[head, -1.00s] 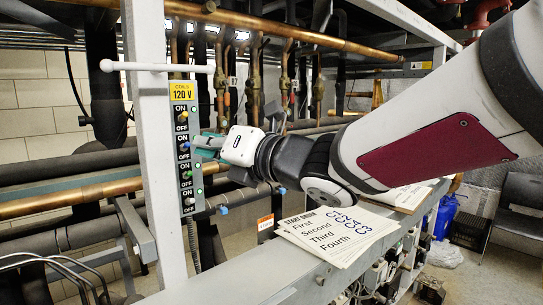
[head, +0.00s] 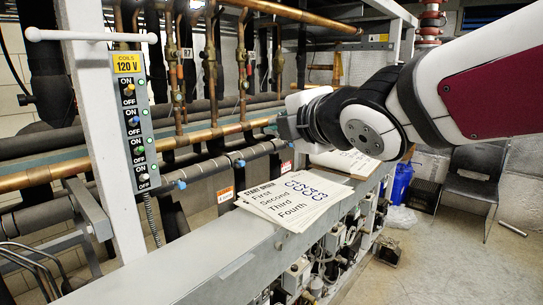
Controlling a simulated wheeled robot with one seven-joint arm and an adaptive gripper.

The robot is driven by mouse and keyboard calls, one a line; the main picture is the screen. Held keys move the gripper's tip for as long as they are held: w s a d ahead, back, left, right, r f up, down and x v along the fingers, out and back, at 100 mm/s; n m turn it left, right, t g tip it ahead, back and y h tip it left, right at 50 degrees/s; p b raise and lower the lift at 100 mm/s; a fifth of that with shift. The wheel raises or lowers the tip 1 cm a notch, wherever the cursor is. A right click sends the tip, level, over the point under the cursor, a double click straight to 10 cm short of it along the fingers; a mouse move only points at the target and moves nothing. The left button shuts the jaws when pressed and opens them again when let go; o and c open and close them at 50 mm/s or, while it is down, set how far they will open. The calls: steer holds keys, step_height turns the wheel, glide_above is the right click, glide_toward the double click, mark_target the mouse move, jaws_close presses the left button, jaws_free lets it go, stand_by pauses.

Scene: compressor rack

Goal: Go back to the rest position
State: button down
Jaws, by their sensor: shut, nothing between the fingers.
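My gripper (head: 288,122) is at the end of my white, black and dark red arm, in the middle of the head view. It is shut and empty, and its fingertips are mostly hidden. It is well to the right of the switch panel (head: 146,158), above and behind the printed sheets, touching nothing that I can see.
Printed sheets (head: 294,207) headed "START ORDER" lie on the grey beam (head: 215,262). Copper and black pipes run behind. A white T-bar handle (head: 90,36) sticks out at upper left. A chair (head: 474,183) and a blue container (head: 402,182) stand at right. Open floor lies at lower right.

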steer(key=s+d+f+m+g+h, duration=0.1)
steer(key=s+d+f+m+h, duration=0.1)
steer(key=d+m, duration=0.3)
steer(key=s+d+f+m+h, duration=0.2)
steer(key=s+d+m, duration=0.15)
steer(key=d, duration=0.25)
steer(key=s+d+f+m+g+h, duration=0.1)
steer(key=s+d+f+m+g, duration=0.2)
steer(key=s+f+m, duration=0.3)
steer(key=s+d+f+m+g+h, duration=0.1)
steer(key=s+d+f+m+g, duration=0.3)
steer(key=s+m, duration=0.6)
steer(key=shift+s+d+f, duration=0.15)
steer(key=shift+s+f, duration=0.7)
steer(key=shift+s, duration=0.2)
